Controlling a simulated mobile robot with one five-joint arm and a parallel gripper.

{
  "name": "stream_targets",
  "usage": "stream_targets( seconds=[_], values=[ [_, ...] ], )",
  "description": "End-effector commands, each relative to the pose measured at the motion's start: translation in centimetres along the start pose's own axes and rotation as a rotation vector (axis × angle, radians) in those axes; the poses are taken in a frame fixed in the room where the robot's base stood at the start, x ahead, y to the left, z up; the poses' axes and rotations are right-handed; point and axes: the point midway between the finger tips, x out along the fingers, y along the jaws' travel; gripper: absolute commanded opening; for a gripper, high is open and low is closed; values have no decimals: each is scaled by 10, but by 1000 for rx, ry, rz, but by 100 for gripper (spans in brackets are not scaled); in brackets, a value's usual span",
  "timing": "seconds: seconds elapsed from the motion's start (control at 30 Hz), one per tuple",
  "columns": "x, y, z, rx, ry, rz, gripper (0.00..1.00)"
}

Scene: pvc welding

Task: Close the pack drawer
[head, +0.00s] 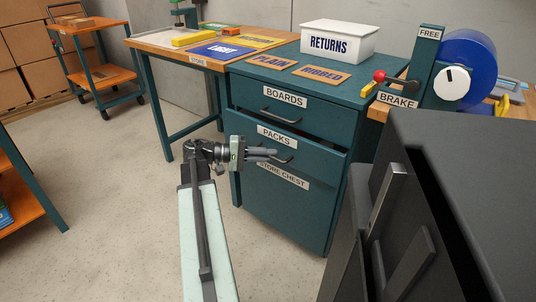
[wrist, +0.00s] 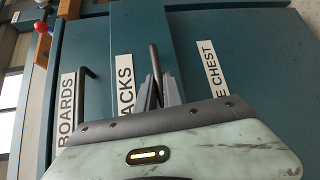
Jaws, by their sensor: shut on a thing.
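The pack drawer (head: 318,159) is the teal middle front of the chest, labelled PACKS. It stands out a little from the chest, with a dark gap along its top edge. Its dark bar handle (head: 287,159) shows beside my gripper (head: 272,154). In the wrist view the drawer front (wrist: 146,25) is turned on its side, and the handle (wrist: 155,65) runs between the fingers of my gripper (wrist: 158,88). The fingers are shut on the handle. They hide part of the handle and of the PACKS label.
The BOARDS drawer (head: 315,119) above looks shut. The STORE CHEST front (head: 285,210) is below. A black cabinet-like body (head: 450,170) is close at the right. The floor (head: 110,220) at left is clear.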

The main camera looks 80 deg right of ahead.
Motion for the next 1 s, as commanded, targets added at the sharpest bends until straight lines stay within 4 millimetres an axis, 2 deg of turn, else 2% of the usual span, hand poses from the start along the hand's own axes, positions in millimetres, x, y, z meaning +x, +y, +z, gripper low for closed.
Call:
stream_targets(
  seconds=[0.3, 0.57, 0.83, 0.9, 0.93, 1.0],
  values=[
    [1, 1, -2, 0, 2, 1, 0],
    [25, 8, -28, 1, 1, 2, 0],
    [28, 9, -30, 1, 6, 4, 0],
    [28, 9, -30, 1, 6, 4, 25],
    [28, 9, -30, 1, 5, 4, 33],
    [28, 9, -30, 1, 4, 3, 33]
  ],
)
